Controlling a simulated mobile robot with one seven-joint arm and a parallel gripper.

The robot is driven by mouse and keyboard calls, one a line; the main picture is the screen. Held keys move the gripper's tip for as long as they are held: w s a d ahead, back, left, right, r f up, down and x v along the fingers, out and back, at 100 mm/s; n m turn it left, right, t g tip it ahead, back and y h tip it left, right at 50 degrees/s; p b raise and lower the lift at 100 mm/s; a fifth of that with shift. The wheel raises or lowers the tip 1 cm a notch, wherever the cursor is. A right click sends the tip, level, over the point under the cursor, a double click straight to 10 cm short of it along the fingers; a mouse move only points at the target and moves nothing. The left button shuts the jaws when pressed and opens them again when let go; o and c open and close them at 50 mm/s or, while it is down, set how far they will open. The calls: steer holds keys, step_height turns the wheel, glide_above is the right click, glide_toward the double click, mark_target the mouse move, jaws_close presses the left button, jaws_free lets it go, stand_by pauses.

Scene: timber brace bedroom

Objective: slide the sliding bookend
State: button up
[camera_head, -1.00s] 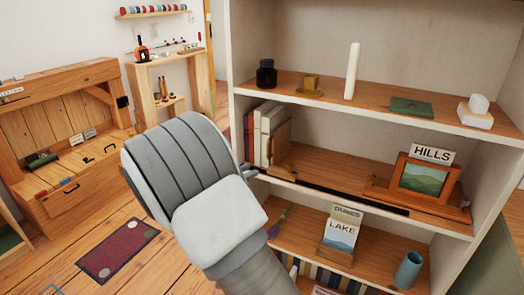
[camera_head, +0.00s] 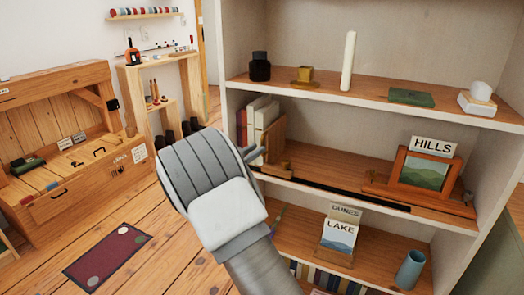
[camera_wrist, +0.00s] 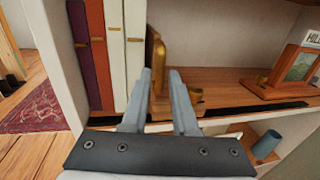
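The sliding bookend (camera_head: 277,143) is an upright wooden plate on a low base with a brass-coloured part. It stands on the middle shelf, against the right side of a row of books (camera_head: 257,118). In the wrist view the bookend (camera_wrist: 153,52) shows beyond and between my fingertips, with part of its base visible right of them. My gripper (camera_head: 253,154) is at the shelf's front left. In the wrist view my gripper (camera_wrist: 161,78) has its fingers apart, with a gap between them. I cannot tell whether either finger touches the bookend.
A dark slot (camera_head: 340,190) runs along the middle shelf's front edge. A framed HILLS picture (camera_head: 425,172) stands at its right end. The shelf between is clear. A LAKE card (camera_head: 338,240) and blue cup (camera_head: 410,269) stand below; a cream candle (camera_head: 348,62) stands above.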

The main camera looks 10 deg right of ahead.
mark_target(262, 155)
steer(key=shift+b+x, duration=0.35)
steer(key=shift+x, duration=1.65)
jaws_close()
